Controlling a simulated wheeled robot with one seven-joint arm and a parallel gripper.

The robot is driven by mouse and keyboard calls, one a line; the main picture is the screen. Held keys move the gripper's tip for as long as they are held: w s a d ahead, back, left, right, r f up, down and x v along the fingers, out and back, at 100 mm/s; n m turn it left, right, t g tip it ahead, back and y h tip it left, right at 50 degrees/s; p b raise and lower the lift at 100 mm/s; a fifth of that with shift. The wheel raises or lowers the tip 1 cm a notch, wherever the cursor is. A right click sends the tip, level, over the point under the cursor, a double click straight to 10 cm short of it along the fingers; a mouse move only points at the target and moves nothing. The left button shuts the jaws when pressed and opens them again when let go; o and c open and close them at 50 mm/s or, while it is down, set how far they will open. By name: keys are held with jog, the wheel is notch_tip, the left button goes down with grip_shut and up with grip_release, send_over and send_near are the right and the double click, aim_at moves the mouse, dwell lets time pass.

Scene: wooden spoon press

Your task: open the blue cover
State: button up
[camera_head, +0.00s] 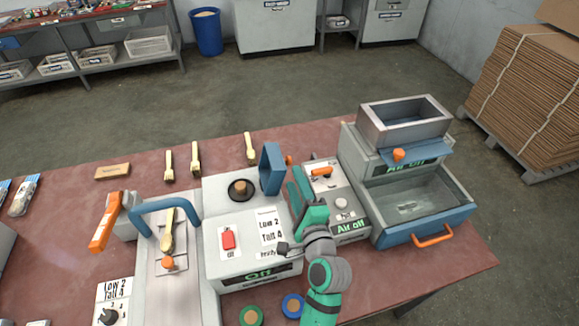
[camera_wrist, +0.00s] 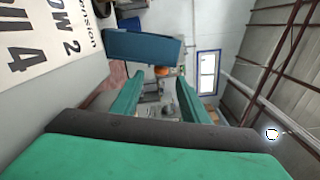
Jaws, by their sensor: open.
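The blue cover (camera_head: 271,168) stands upright on the right side of the white machine, beside a round dark recess (camera_head: 240,190) holding a wooden piece. In the wrist view the blue cover (camera_wrist: 142,47) lies ahead and to the upper left of my fingers. My gripper (camera_head: 298,188) is just right of the cover in the head view. In the wrist view my gripper (camera_wrist: 158,95) is open, with nothing seen between its two green fingers. I cannot tell whether a finger touches the cover.
A red switch (camera_head: 228,240) and a printed label are on the machine's top. A control box (camera_head: 337,200) with an orange lever stands to the right. A hopper unit (camera_head: 405,125) with a drawer is farther right. A blue handle (camera_head: 165,209) arches over the left machine.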

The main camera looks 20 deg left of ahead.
aim_at(289, 164)
jog(key=x, duration=0.4)
jog(key=shift+w, duration=0.4)
jog(key=shift+w+a, duration=0.4)
jog(key=shift+w, duration=0.1)
grip_shut()
jog(key=shift+a, duration=0.1)
